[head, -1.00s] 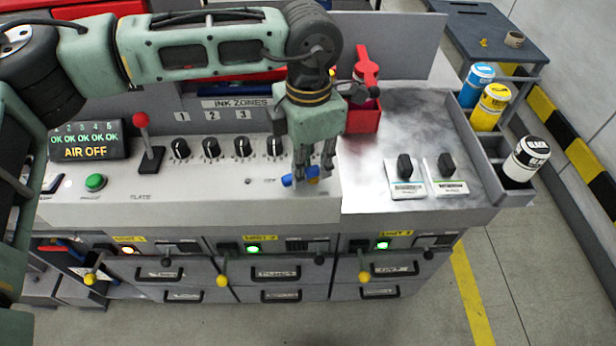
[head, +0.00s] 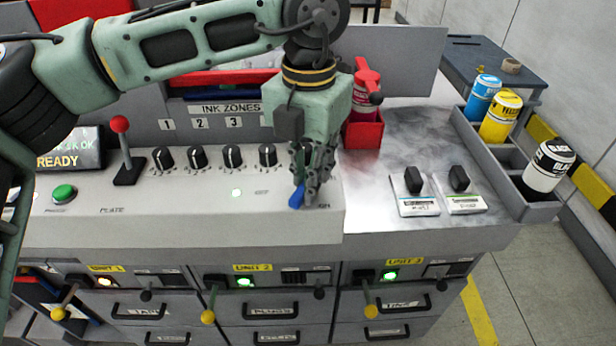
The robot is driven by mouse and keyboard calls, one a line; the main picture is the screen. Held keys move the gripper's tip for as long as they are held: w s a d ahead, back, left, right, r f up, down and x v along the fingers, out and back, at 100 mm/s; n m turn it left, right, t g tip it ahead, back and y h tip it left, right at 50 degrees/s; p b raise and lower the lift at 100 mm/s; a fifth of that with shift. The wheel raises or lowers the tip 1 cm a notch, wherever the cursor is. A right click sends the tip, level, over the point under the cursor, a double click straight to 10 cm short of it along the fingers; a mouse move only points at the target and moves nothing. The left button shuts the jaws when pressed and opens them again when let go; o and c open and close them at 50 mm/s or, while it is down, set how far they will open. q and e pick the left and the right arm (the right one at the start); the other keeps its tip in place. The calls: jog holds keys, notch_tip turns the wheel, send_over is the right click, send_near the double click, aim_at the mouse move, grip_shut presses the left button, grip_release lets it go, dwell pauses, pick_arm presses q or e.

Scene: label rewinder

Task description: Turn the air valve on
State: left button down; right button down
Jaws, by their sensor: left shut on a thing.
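The air valve's blue handle (head: 296,196) is at the right end of the light grey console, mostly hidden behind the fingers of my left gripper (head: 311,195). The gripper points down and is shut on the handle. The visible part of the handle points toward the console's front edge. The display (head: 70,152) at the far left, partly hidden by my arm, reads READY. My right gripper is not in view.
A row of black knobs (head: 232,157) and a red-topped lever (head: 121,140) stand on the console. A red bottle (head: 366,92) stands right of my gripper. Ink cans (head: 499,118) sit in the grey rack at the right. The metal top between has two black-handled scrapers (head: 412,192).

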pick_arm(q)
jog(key=shift+w+r, duration=0.1)
jog(key=shift+r, duration=0.05)
jog(key=c, duration=1.7)
grip_release()
notch_tip(320, 180, up, 12)
jog(key=shift+f, duration=0.1)
